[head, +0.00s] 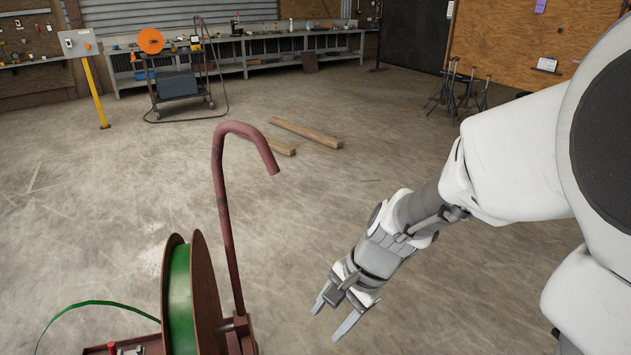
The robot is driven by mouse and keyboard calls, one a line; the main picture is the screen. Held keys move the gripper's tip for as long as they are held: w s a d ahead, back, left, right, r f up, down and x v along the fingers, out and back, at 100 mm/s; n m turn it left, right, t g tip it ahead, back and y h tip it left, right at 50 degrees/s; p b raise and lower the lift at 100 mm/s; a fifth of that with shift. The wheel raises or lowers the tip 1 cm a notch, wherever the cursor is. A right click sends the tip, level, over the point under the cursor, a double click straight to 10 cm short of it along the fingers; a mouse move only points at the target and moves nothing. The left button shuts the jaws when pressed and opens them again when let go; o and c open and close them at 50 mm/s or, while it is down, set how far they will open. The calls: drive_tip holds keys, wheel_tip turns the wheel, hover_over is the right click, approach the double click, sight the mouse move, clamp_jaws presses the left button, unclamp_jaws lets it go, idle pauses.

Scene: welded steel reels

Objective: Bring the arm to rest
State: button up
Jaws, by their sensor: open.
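My arm (510,165) reaches in from the right of the head view, bent downward toward the lower middle. My gripper (334,318) points down and to the left over the bare floor. Its two fingers are spread apart with nothing between them. It is to the right of the reel and the red hooked bar, with a gap between them in the picture.
A steel reel (206,305) wound with green strip stands at the lower left. A red hooked bar (222,200) rises beside it. Wooden beams (308,133) lie on the floor. A cart (180,85) and a long workbench (280,55) stand behind. The middle floor is open.

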drive_tip(key=s+d+r+n+t+h, duration=0.2)
drive_tip(key=s+d+r+n, duration=0.2)
drive_tip(key=r, duration=0.3)
drive_tip(key=s+d+r+n+t+h, duration=0.2)
drive_tip(key=s+d+r+n+t, duration=0.1)
drive_tip(key=s+d+r+n, duration=0.2)
wheel_tip(320, 180, up, 3)
drive_tip(key=shift+s+d+n, duration=0.15)
drive_tip(key=shift+d+n, duration=0.15)
drive_tip(key=shift+d, duration=0.85)
